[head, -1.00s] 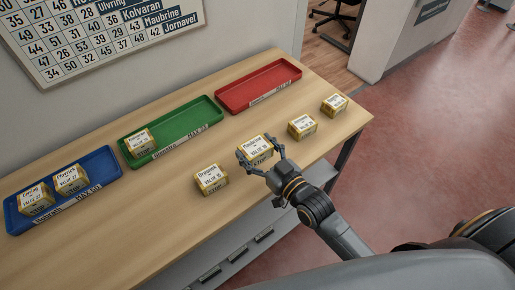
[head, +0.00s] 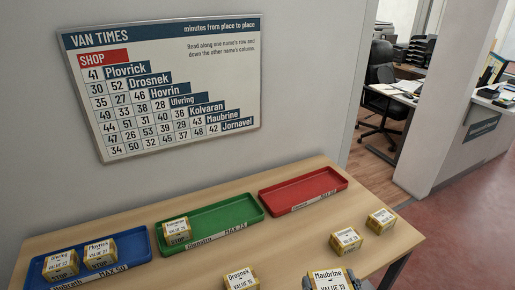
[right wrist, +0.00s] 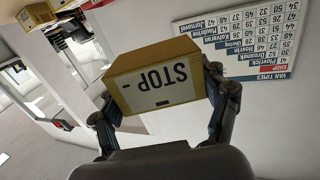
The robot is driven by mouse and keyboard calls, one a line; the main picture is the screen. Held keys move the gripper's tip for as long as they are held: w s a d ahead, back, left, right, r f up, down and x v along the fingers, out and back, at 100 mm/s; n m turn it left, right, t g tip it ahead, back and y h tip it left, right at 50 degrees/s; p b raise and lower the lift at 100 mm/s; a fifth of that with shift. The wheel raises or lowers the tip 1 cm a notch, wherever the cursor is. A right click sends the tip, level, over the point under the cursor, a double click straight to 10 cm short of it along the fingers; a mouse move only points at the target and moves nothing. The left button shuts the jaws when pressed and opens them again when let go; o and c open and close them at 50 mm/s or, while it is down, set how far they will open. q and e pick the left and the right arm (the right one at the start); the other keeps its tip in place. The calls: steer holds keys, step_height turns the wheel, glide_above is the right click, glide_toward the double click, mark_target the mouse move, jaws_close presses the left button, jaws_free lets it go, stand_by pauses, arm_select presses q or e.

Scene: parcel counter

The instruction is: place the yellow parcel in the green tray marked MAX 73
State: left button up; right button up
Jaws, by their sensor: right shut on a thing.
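A yellow parcel labelled Maubrine (head: 331,279) is between the fingers of my right gripper (head: 331,284) at the bottom of the head view. In the right wrist view the same parcel (right wrist: 155,75) shows its STOP label upside down, with a finger of the right gripper (right wrist: 168,105) against each side. The gripper is shut on it and it is held up off the counter. The green tray marked MAX 73 (head: 228,214) lies at the middle back, with one yellow parcel (head: 177,231) at its left end and its right part bare. My left gripper is not in view.
The blue tray marked MAX 50 (head: 137,243) at left holds two yellow parcels. The red tray (head: 302,189) at right is empty. A Drosnek parcel (head: 240,279) and two more parcels (head: 346,240) stand along the front. A van times chart (head: 165,85) hangs on the wall.

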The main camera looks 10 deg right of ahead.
steer(key=w+a+n+g+y, duration=0.1)
steer(key=a+n+y, duration=0.2)
steer(key=a+y, duration=0.2)
steer(key=a, duration=0.3)
steer(key=shift+a+f+n, duration=0.3)
steer(key=shift+f, duration=0.05)
steer(key=shift+w, duration=0.15)
